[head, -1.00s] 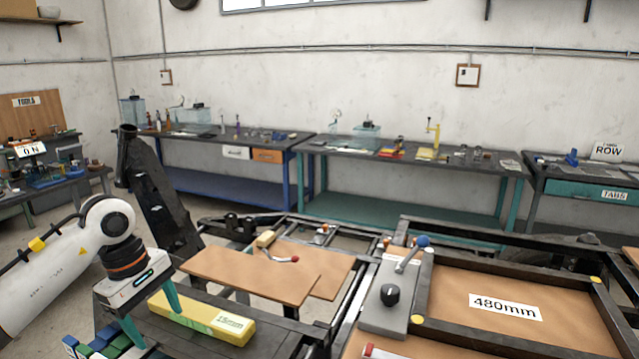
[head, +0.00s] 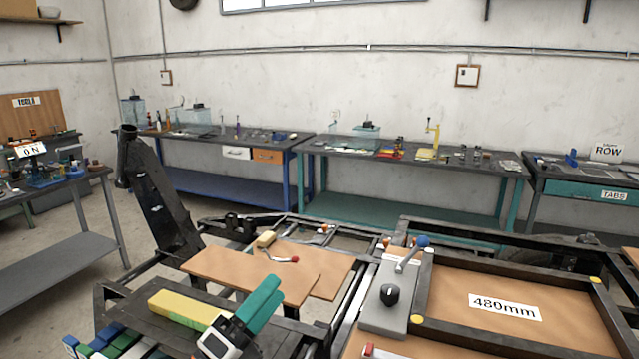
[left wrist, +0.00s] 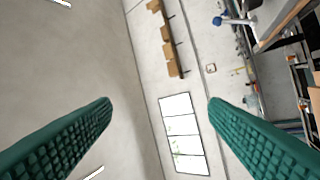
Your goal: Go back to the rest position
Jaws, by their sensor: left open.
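My left gripper (head: 262,302) shows at the bottom middle of the head view, with teal fingers pointing up and to the right. It is in front of the right end of a yellow block (head: 182,308) and hides part of it. In the left wrist view its two teal fingers (left wrist: 158,102) stand wide apart with nothing between them. That view looks toward the wall and window. My right gripper is not in view.
Brown boards (head: 255,272) lie on the black frame beyond the gripper. A grey plate with a black knob (head: 389,294) and a framed panel marked 480mm (head: 505,306) are to the right. Blue and green blocks (head: 100,343) sit at the lower left. Workbenches (head: 410,163) line the wall.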

